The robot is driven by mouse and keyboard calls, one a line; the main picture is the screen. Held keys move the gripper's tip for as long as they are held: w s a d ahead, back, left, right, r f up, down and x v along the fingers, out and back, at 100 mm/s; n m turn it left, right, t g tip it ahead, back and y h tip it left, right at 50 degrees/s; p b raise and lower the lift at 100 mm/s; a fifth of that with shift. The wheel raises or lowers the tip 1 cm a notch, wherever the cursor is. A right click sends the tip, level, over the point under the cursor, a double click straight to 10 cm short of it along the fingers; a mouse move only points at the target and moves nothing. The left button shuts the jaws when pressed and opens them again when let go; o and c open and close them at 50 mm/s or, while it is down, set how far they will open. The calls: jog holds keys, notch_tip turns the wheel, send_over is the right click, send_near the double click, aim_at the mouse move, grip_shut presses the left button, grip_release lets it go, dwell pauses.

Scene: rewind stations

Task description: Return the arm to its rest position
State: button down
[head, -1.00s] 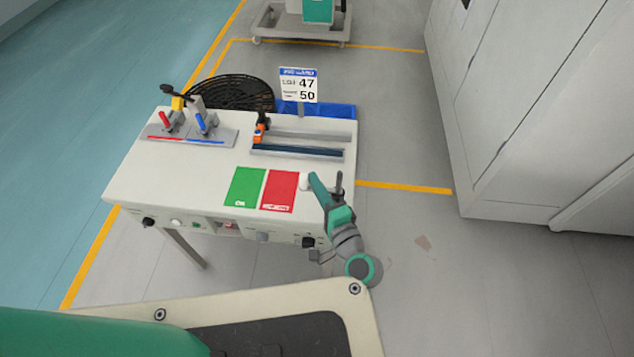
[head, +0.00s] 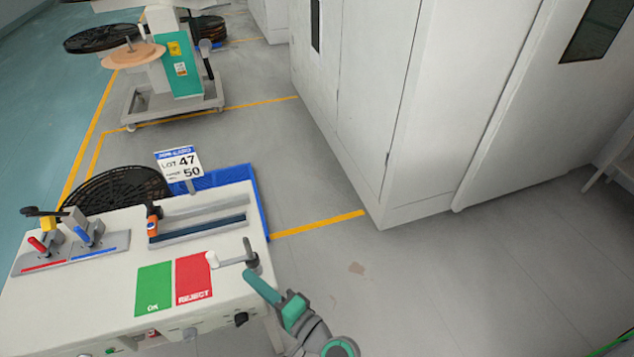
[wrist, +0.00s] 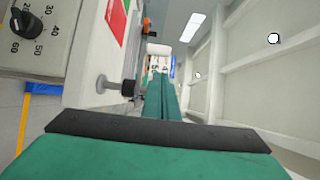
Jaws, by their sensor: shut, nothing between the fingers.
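My gripper (head: 249,275) is at the right front corner of the white workstation table (head: 90,262) in the head view. Its green fingers are together with nothing between them. The grey arm behind it runs down to the bottom edge of the picture. A crank with a white knob (head: 212,259) and a dark upright post (head: 249,255) stands just beyond the fingertips. In the wrist view the shut fingers (wrist: 160,80) point forward along the table's side, with the white knob (wrist: 158,49) near their tips. Whether they touch the crank, I cannot tell.
Green OK (head: 154,289) and red REJECT (head: 194,279) pads lie on the table. Grey cabinets (head: 430,100) stand right; bare floor (head: 420,270) lies between.

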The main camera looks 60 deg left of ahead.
jog(key=w+d+f+m+t+h, duration=0.25)
jog(key=w+d+f+t, duration=0.2)
jog(key=d, duration=0.25)
jog(key=w+d+f+m+t+h, duration=0.25)
jog(key=w+d+f+t, duration=0.2)
jog(key=d, duration=0.35)
jog(key=w+d+f+m+t+h, duration=0.1)
jog(key=w+d+f+t+h, duration=0.2)
jog(key=d+f+t, duration=0.3)
jog(key=s+d+r+t+h, duration=0.25)
jog(key=d+h, duration=0.25)
jog(key=d, duration=0.7)
jog(key=s+d+r+n+t+h, duration=0.2)
jog(key=s+d+r+t+h, duration=0.1)
jog(key=d+r, duration=0.4)
jog(key=s+h, duration=0.1)
jog(key=s, duration=0.1)
jog(key=shift+s+d+r+n, duration=0.15)
jog(key=shift+s+n, duration=0.15)
jog(key=shift+s, duration=0.1)
